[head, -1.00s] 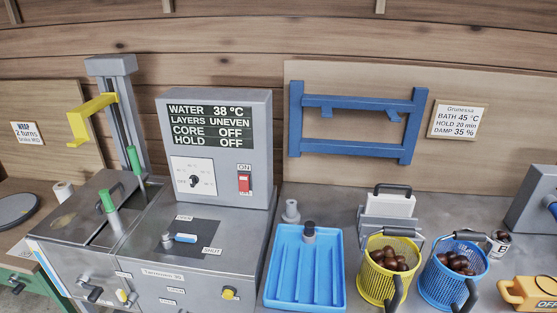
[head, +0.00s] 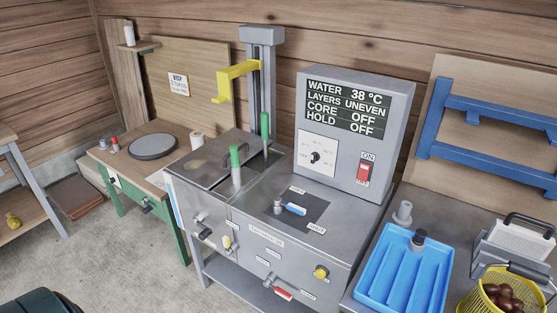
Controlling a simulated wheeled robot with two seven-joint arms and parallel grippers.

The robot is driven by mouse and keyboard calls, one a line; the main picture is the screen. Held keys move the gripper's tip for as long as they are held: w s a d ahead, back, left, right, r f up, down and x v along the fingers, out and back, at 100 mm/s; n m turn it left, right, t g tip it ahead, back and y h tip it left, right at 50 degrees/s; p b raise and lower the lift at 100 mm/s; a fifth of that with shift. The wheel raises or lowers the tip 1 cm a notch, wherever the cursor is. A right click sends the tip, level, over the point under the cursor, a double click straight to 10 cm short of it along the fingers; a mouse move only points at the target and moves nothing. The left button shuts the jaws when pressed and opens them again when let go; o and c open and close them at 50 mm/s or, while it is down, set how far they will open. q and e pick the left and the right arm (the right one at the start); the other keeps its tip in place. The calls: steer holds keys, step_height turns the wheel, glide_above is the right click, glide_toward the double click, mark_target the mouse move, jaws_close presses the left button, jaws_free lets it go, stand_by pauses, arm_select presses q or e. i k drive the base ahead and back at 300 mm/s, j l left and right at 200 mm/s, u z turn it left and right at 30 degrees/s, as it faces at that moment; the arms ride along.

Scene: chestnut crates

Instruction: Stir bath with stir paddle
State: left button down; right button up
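The bath is a steel tank (head: 185,190) in the middle of the head view, with a partly covered top. Two green upright handles stand at its opening, a nearer one (head: 235,157) and a farther one (head: 265,125). One may be the stir paddle, but I cannot tell which; their lower ends are hidden. The control box (head: 390,110) reads water 38 °C, layers uneven, core off, hold off. A yellow arm (head: 238,80) on a grey column stands behind the bath. Neither of my grippers is in view.
A blue ribbed tray (head: 405,275) and a yellow basket of chestnuts (head: 490,300) are at the right. A green-legged table (head: 120,160) with a dark round plate (head: 152,146) stands left of the bath. The floor (head: 120,250) at the front left is mostly clear.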

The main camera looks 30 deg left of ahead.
mark_target(263, 115)
steer(key=j+z, duration=0.15)
steer(key=j, duration=0.55)
steer(key=j+z, duration=0.2)
steer(key=j, duration=0.55)
steer(key=k+j+z, duration=0.15)
steer(key=j, duration=0.55)
